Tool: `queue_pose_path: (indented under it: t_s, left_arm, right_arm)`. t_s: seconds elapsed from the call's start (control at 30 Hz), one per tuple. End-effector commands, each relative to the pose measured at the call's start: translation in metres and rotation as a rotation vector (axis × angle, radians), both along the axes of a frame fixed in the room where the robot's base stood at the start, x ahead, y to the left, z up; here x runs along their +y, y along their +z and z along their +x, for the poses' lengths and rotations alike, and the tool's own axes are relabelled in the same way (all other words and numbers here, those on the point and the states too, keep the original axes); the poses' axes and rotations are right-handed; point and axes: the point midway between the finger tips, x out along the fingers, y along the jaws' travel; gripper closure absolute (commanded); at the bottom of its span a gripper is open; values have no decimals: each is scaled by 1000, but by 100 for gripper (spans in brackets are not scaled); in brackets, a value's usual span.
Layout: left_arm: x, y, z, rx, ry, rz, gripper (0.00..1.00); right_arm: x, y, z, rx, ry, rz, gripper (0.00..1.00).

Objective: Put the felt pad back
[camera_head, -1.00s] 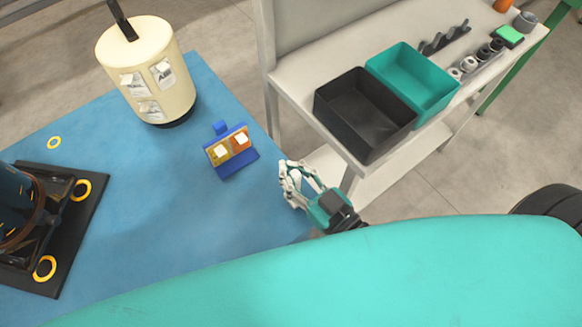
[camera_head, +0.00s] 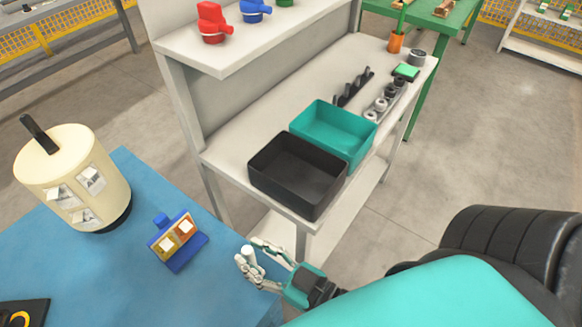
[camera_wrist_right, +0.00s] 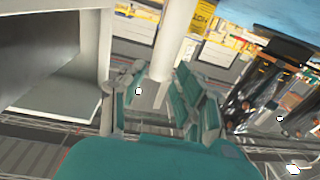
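My right gripper (camera_head: 258,264) is at the right edge of the blue table, below the black bin. Its fingers close around a white cylinder (camera_head: 248,256), which sticks out between them. In the right wrist view the cylinder (camera_wrist_right: 176,38) runs up from between the green-padded fingers (camera_wrist_right: 160,95). I cannot tell whether this cylinder is the felt pad. A flat green pad (camera_head: 406,70) with a dark edge lies at the far end of the white workbench, apart from the gripper. My left gripper is not in view.
A black bin (camera_head: 260,178) and a teal bin (camera_head: 303,122) stand on the workbench (camera_head: 232,140). Beyond them are a dark rack (camera_head: 354,88), rollers and an orange cup (camera_head: 395,42). The blue table (camera_head: 130,255) bears a cream tank (camera_head: 75,165) and a blue stand (camera_head: 190,252).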

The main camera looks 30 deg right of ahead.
Motion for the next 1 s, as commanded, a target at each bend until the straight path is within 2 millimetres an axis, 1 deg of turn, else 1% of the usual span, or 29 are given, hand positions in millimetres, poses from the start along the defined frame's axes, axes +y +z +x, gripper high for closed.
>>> queue_pose_path:
  t_s: [0.03,0.1,0.2,0.33,0.5,0.77,0.83,0.87,0.97,1.0]
  left_arm:
    - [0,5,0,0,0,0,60]
    - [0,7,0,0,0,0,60]
    - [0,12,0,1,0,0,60]
    - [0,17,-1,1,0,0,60]
    - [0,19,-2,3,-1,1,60]
    - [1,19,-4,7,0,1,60]
    - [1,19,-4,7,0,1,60]
    - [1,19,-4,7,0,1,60]
    - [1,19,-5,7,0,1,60]
    - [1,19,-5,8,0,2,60]
  right_arm:
    - [-5,0,-12,9,1,-2,68]
    - [-11,0,-27,9,0,-2,68]
    - [-20,1,-46,7,1,-2,68]
    - [-29,1,-65,5,1,-2,68]
    - [-35,0,-78,2,0,-1,68]
    - [-36,-2,-80,3,0,-3,68]
    - [-38,-17,-79,28,-6,-16,68]
    - [-39,-28,-78,47,-10,-25,68]
    - [-49,-87,-77,153,-34,-78,68]
    - [-54,-119,-78,212,-47,-107,68]
